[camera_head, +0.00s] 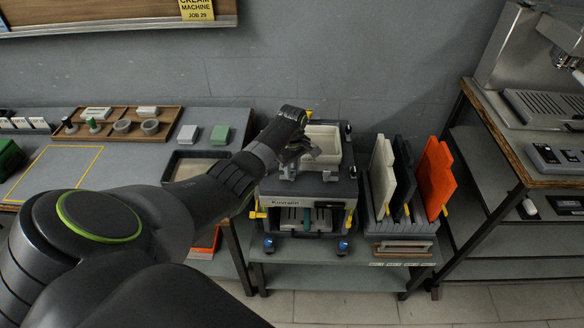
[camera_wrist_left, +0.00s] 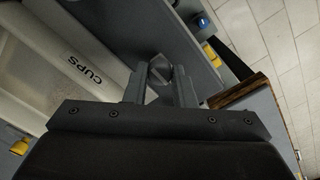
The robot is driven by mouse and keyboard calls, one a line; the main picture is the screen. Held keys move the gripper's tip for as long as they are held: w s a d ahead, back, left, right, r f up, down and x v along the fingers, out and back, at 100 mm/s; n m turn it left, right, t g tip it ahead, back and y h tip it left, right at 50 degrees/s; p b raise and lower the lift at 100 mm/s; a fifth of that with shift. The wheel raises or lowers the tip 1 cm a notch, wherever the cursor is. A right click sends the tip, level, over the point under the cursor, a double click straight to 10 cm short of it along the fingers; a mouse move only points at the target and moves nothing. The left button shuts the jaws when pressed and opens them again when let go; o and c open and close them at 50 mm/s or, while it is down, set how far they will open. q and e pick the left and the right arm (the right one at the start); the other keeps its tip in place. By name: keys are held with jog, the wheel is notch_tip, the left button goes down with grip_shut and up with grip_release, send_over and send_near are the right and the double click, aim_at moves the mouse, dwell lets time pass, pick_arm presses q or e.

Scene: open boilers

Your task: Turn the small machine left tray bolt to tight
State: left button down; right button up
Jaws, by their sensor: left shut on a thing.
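The small machine (camera_head: 306,200) is a grey and cream box with a nameplate on its front, on a low bench in the head view. A cream tray (camera_head: 325,142) sits on its top; in the wrist view the tray (camera_wrist_left: 75,52) bears the word CUPS. My left gripper (camera_head: 297,160) is at the tray's front left corner. In the wrist view its fingers (camera_wrist_left: 160,82) are closed around the dark grey left tray bolt (camera_wrist_left: 160,68), beside the tray's wall. My arm and gripper hide the bolt in the head view. My right gripper is not in view.
Right of the machine stands a rack with cream, dark and orange panels (camera_head: 436,178). A wooden tray of small parts (camera_head: 120,125) is on the left bench. A wall is close behind.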

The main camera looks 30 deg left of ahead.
pick_arm(q)
jog(key=shift+m, duration=0.3)
jog(key=m+p, duration=0.1)
jog(key=m, duration=0.2)
jog(key=shift+r+p, duration=0.15)
jog(key=shift+p, duration=0.15)
jog(key=m+p, duration=0.1)
jog(key=m, duration=1.3)
jog(key=shift+p, duration=0.35)
jog(key=c, duration=1.2)
grip_release()
